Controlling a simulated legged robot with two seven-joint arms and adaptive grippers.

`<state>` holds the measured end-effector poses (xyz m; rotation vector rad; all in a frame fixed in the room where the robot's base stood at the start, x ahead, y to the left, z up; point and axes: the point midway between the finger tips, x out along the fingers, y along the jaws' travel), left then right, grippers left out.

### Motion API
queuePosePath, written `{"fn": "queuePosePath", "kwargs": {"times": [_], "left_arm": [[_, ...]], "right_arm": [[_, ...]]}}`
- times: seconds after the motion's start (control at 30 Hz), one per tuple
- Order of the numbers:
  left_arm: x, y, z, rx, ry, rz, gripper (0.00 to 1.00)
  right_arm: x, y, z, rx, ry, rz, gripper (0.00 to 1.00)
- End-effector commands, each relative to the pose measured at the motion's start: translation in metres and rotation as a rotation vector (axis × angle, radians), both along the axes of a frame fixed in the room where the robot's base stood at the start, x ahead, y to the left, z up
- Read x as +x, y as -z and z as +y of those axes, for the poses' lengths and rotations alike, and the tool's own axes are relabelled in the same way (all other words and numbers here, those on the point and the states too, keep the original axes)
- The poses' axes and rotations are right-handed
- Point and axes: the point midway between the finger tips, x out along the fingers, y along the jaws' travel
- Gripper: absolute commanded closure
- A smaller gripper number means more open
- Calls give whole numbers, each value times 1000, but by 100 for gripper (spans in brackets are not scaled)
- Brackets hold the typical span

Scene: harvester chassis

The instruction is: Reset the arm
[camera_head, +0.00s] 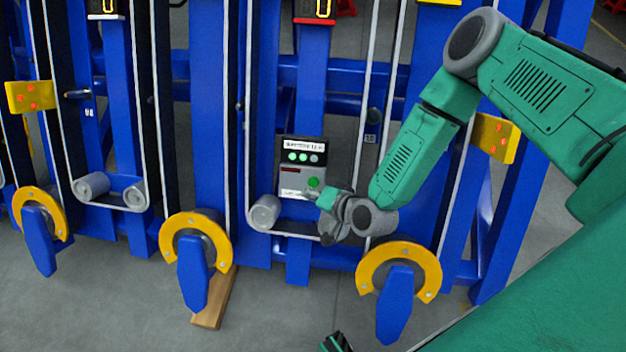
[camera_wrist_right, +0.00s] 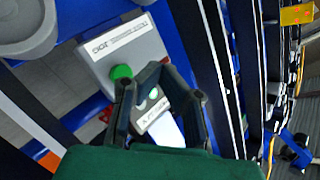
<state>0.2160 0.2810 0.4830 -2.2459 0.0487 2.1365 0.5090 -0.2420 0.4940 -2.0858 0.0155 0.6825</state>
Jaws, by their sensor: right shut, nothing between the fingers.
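My right arm comes in from the right in the head view. Its gripper (camera_head: 318,196) is in front of the lower part of a grey control box (camera_head: 291,181) with a green button (camera_head: 314,182). In the right wrist view the gripper (camera_wrist_right: 163,68) is shut and empty, its fingertips in front of the box face (camera_wrist_right: 135,48). The green button (camera_wrist_right: 121,72) shows beside the fingers. I cannot tell whether the fingertips touch the box.
Blue chassis posts (camera_head: 217,130) carry belts and grey rollers (camera_head: 264,213) around the box. Yellow half rings with blue paddles (camera_head: 394,305) stand low in front. A wooden block (camera_head: 214,300) lies on the grey floor. Yellow brackets (camera_head: 494,138) stick out at the sides.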

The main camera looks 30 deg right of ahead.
Motion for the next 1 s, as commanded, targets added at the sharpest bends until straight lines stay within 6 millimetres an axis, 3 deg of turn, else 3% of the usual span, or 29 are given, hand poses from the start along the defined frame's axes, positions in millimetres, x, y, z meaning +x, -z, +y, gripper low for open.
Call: {"fn": "queuePosePath", "kwargs": {"times": [0.4,0.53,0.63,0.73,0.8,0.9,1.0], "left_arm": [[0,1,0,0,0,0,45],[0,-9,0,0,0,1,45],[0,-29,0,0,0,1,45],[0,-55,0,0,0,0,45],[1,-72,0,0,0,-1,45],[1,-90,0,0,0,-1,45],[1,-102,0,0,0,0,45]], "right_arm": [[0,0,0,0,-1,1,100],[-17,-4,15,-29,-56,50,100],[-61,-10,38,-112,-181,168,100],[-128,-23,48,-257,-357,335,100],[-176,-36,39,-374,-471,455,100],[-230,-57,13,-523,-596,601,100],[-265,-78,-13,-633,-672,708,100]]}}
